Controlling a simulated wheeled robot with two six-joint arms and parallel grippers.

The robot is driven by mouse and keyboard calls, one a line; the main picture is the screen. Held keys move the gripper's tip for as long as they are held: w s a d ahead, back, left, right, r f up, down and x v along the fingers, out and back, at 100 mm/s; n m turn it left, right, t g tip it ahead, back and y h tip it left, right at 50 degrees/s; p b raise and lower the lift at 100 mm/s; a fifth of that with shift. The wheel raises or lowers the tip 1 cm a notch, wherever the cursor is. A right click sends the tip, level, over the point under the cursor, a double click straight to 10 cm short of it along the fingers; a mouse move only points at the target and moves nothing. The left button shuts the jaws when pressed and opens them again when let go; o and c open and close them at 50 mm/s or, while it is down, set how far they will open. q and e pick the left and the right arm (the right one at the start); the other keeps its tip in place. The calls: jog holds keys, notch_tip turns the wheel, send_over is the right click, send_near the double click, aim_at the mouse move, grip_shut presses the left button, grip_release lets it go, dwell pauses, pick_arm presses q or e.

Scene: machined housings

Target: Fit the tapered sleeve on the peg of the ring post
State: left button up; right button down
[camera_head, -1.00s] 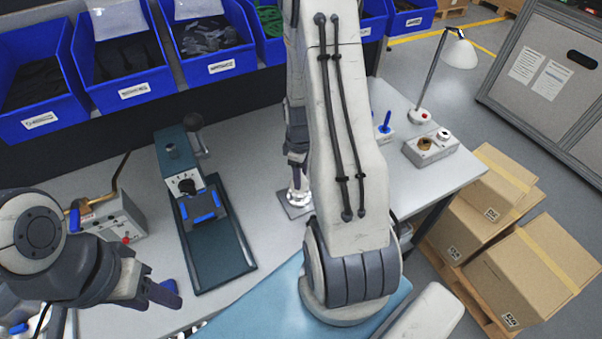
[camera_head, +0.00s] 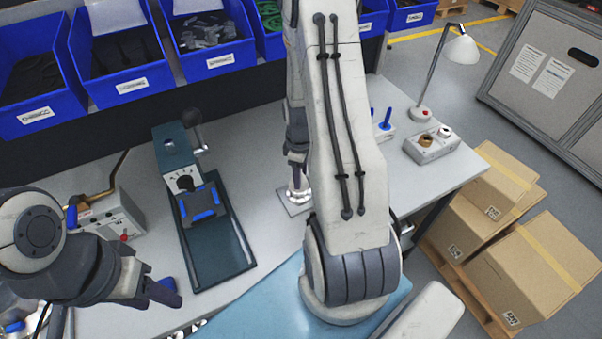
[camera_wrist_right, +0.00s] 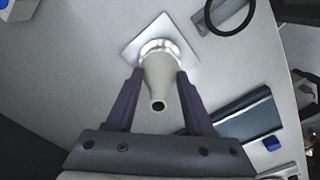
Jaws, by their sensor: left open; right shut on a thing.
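The tapered sleeve (camera_wrist_right: 160,80) is pale grey-beige, with a dark round hole in its near end. My right gripper (camera_wrist_right: 158,84) is shut on it in the right wrist view. Beyond the sleeve is the silver ring post (camera_wrist_right: 163,46) on a square plate (camera_wrist_right: 133,46). The sleeve lines up with the post, but I cannot tell how far it is over the peg, which is hidden. In the head view the ring post (camera_head: 298,194) stands below my right gripper (camera_head: 297,165), partly behind my right arm. My left gripper (camera_head: 168,291) is open and empty at the lower left.
A dark green fixture (camera_head: 215,240) lies left of the post, with a grey box (camera_head: 112,215) further left. Blue bins (camera_head: 125,85) line the back. A lamp (camera_head: 424,113) and a small grey block (camera_head: 432,147) stand at right. A black ring (camera_wrist_right: 230,30) lies near the post.

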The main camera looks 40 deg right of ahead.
jog(key=shift+f, duration=0.35)
jog(key=shift+c, duration=1)
grip_release()
jog(key=shift+r, duration=0.15)
notch_tip(320, 180, up, 10)
jog(key=shift+r+b, duration=0.1)
jog(key=shift+b, duration=0.9)
jog(key=shift+a, duration=0.15)
